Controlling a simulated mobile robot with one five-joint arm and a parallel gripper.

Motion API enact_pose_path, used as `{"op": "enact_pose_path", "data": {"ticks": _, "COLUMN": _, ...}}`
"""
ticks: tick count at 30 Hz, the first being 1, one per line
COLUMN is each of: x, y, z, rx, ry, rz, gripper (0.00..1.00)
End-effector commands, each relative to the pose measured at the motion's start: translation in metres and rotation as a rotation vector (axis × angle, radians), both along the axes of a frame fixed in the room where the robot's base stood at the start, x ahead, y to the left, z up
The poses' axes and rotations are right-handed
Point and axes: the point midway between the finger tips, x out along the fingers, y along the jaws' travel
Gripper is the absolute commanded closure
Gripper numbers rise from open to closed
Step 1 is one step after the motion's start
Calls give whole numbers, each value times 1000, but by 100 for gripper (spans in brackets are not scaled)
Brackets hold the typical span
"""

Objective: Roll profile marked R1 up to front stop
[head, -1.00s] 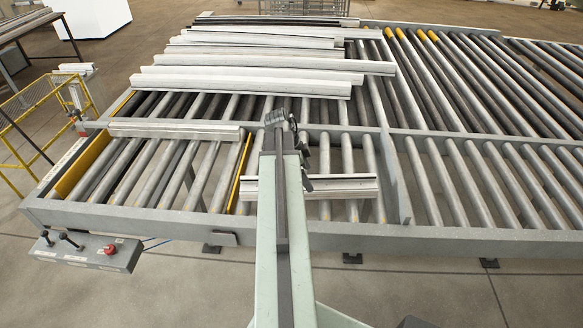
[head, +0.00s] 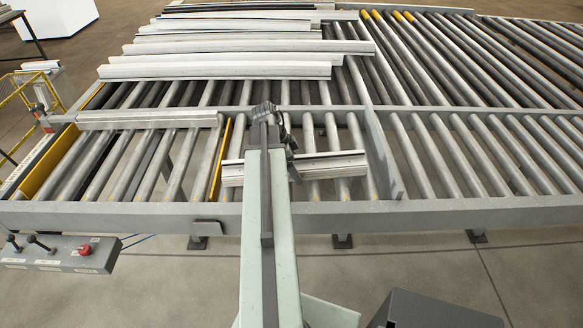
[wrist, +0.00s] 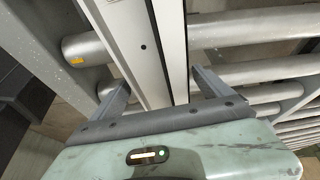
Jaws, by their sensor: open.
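A pale aluminium profile (head: 330,166) lies across the short front rollers, passing behind my arm. A second profile (head: 148,119) lies further left, along the middle rail. No R1 mark is readable on either. In the wrist view a grooved profile (wrist: 150,48) runs up between the two fingers of my gripper (wrist: 162,84). The gripper is open, a finger on each side, with a gap on the right; I cannot tell whether the left finger touches. A yellow strip (head: 221,158) stands near the front profile's left end, and a yellow plate (head: 48,165) at the far left. I cannot tell which is the front stop.
Several profiles (head: 220,70) lie side by side on the rear rollers. A grey front rail (head: 430,215) borders the bed. A control box (head: 62,254) with a red button hangs at the front left. The rollers on the right (head: 480,150) are bare.

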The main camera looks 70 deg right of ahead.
Motion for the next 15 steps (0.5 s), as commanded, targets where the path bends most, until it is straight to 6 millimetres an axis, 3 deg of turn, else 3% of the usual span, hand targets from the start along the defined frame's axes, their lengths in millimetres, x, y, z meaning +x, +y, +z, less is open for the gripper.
{"op": "enact_pose_path", "data": {"ticks": 6, "x": -1, "y": 0, "z": 0, "rx": 0, "ry": 0, "rz": 0, "gripper": 11}}
{"op": "enact_pose_path", "data": {"ticks": 15, "x": -1, "y": -1, "z": 1, "rx": 0, "ry": 0, "rz": -1, "gripper": 94}}
